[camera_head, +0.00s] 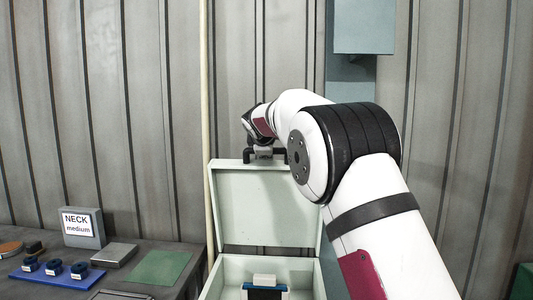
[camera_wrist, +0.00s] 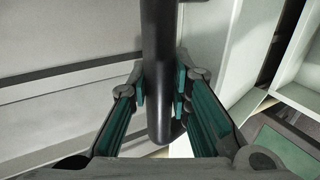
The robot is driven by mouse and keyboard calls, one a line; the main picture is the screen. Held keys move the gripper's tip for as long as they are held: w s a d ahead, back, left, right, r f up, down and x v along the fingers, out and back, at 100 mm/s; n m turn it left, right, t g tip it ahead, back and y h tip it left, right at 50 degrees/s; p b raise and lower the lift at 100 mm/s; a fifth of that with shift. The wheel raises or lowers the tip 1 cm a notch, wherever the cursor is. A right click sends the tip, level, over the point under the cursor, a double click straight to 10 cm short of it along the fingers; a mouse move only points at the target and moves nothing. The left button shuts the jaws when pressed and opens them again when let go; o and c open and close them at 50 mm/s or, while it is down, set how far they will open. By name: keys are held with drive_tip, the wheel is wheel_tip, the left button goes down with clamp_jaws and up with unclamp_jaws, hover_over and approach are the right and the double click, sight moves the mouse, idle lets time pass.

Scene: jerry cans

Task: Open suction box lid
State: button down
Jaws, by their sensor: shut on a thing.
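The suction box is pale green, and its open body (camera_head: 230,267) stands at the bottom centre of the head view. Its lid (camera_head: 265,205) stands raised, roughly upright, at the back of the box. A black handle (camera_head: 249,156) shows at the lid's top edge. In the wrist view the handle (camera_wrist: 160,60) is a dark rounded bar between my fingers. My gripper (camera_wrist: 161,95) is shut on the handle, with green pads on both sides of it. In the head view my gripper (camera_head: 264,153) is small and partly hidden by my arm.
Left of the box, a dark table holds a sign reading NECK medium (camera_head: 83,227), a blue tray with small blue parts (camera_head: 57,273), a grey block (camera_head: 114,255) and a green mat (camera_head: 158,268). A corrugated wall and a pale pole (camera_head: 207,110) stand behind.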

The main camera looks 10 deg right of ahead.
drive_tip(key=c, duration=1.5)
unclamp_jaws()
drive_tip(key=shift+r, duration=0.1)
drive_tip(key=shift+c, duration=0.2)
drive_tip(key=v, duration=1.2)
drive_tip(key=s+d+f+m+g+y, duration=0.1)
drive_tip(key=s+d+f+m, duration=0.15)
drive_tip(key=s, duration=0.55)
drive_tip(key=s+d+f+m+g, duration=0.1)
drive_tip(key=s+m+g, duration=0.15)
drive_tip(key=s, duration=0.55)
drive_tip(key=s+d+f+m+g+y, duration=0.1)
drive_tip(key=s+d+f+m, duration=0.15)
drive_tip(key=s, duration=0.65)
drive_tip(key=s+a+f+m, duration=0.1)
drive_tip(key=s+f, duration=0.3)
drive_tip(key=s, duration=0.4)
drive_tip(key=s+a+f+m+g+y, duration=0.1)
drive_tip(key=s+f+m, duration=0.2)
drive_tip(key=s+f, duration=0.2)
drive_tip(key=s+a+f+m+g, duration=0.1)
drive_tip(key=s+f, duration=0.4)
drive_tip(key=s, duration=0.6)
drive_tip(key=shift+s+a+m+y, duration=0.2)
drive_tip(key=shift+a+m+y, duration=0.3)
drive_tip(key=shift+m, duration=0.45)
